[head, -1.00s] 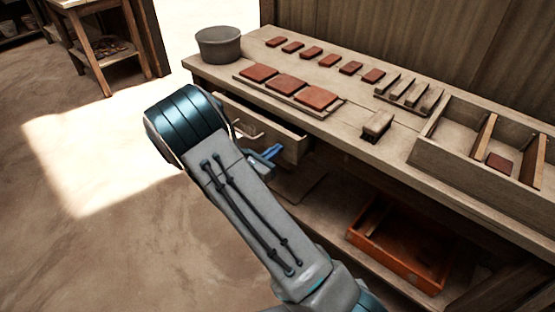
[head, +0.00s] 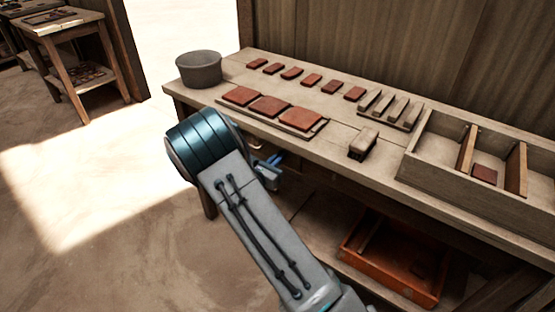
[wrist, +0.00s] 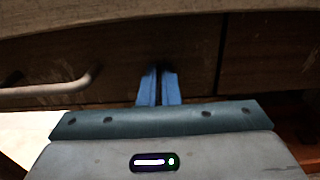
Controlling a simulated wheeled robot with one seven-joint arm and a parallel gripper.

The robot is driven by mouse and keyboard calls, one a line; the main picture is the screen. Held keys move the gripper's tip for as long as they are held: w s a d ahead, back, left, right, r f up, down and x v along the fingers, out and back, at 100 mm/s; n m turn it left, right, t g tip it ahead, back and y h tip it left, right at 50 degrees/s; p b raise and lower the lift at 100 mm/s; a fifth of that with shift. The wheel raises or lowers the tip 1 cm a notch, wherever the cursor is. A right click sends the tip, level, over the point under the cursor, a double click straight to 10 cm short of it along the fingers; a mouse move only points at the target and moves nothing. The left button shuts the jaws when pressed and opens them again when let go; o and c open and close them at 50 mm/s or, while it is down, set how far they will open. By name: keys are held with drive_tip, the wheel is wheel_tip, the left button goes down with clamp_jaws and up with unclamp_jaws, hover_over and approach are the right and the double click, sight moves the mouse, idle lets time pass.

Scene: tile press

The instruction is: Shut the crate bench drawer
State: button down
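The crate bench (head: 345,135) is a long wooden bench. Its drawer is mostly hidden behind my arm in the head view. In the wrist view the drawer front (wrist: 115,65) is a dark wood panel just under the bench top edge, with a pale bar handle (wrist: 50,88) at left. No open drawer inside shows now, and the front looks about flush with the panel to its right. My gripper (wrist: 158,75) has its blue fingers close together with nothing between them. The tips are at the drawer front, right of the handle; contact is not certain. In the head view the fingers (head: 272,161) show only partly.
On the bench top stand a grey pot (head: 199,70), red tiles (head: 270,107), a wooden block (head: 363,144) and a divided wooden box (head: 450,187). An orange crate (head: 390,278) sits on the lower shelf.

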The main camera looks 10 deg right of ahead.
drive_tip(key=shift+d+r, duration=0.2)
drive_tip(key=shift+d, duration=0.05)
drive_tip(key=v, duration=1.4)
drive_tip(key=s+d+r+m+g+y+p, duration=0.4)
drive_tip(key=s+d+r+m+g+p, duration=0.3)
drive_tip(key=s+d+r+m+g, duration=0.65)
drive_tip(key=s+a+r+m+t+y+p, duration=0.4)
drive_tip(key=s+r+m+y, duration=0.5)
drive_tip(key=r+m, duration=0.3)
drive_tip(key=shift+s+a+r+m+y+p, duration=0.35)
drive_tip(key=shift+s+a+r+p, duration=0.4)
drive_tip(key=shift+p, duration=0.65)
drive_tip(key=shift+s+d+t, duration=0.1)
drive_tip(key=shift+d+t, duration=0.05)
drive_tip(key=shift+t, duration=0.1)
